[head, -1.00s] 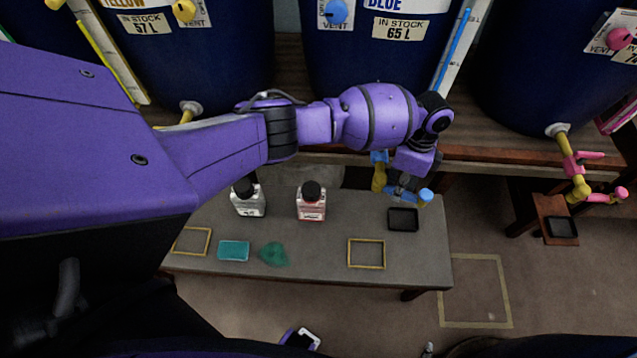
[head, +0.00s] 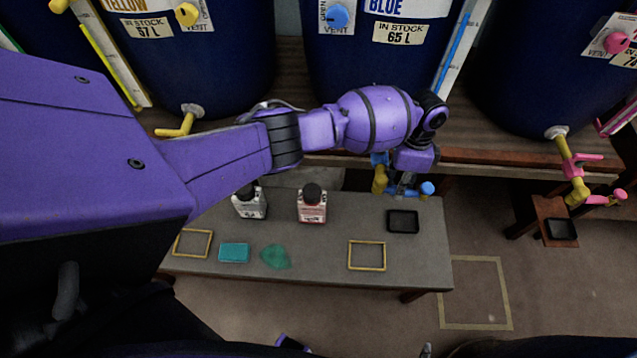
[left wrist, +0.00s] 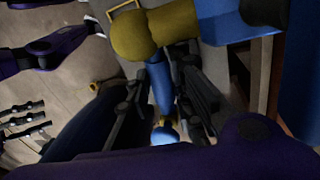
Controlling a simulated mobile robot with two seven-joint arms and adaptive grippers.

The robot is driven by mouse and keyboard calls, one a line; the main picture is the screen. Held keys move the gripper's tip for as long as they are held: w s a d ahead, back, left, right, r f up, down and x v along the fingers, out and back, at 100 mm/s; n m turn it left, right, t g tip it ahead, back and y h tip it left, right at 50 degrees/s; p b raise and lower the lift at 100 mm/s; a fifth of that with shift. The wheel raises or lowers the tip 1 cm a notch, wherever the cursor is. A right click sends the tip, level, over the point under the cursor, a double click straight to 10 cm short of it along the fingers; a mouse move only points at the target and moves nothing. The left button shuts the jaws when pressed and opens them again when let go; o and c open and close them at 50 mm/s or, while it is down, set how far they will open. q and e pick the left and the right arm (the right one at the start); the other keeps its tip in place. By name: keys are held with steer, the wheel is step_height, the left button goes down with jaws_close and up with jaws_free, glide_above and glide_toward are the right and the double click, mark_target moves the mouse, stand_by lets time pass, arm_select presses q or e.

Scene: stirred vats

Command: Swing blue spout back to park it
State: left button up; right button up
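The blue spout (head: 427,188) is a blue tube with a ball-like end on a brass tap body (head: 380,180) below the middle vat. It points right, over the bench near a black square tray (head: 403,221). My left gripper (head: 404,184) is at the spout. In the left wrist view the dark fingers lie on both sides of the blue spout tube (left wrist: 161,88) and look closed on it. Contact is partly hidden. The brass body (left wrist: 150,33) is just beyond the fingers.
A yellow spout (head: 178,128) is at the left vat and a pink-handled tap (head: 575,175) at the right vat. The wooden shelf edge (head: 500,160) runs behind.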

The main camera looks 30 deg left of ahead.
arm_select(q)
steer(key=o, duration=0.4)
steer(key=shift+w+r, duration=0.15)
steer(key=r, duration=0.4)
steer(key=w+r, duration=0.1)
steer(key=r, duration=0.3)
steer(key=w+r, duration=0.1)
steer(key=r, duration=0.2)
steer(key=shift+a+r, duration=0.4)
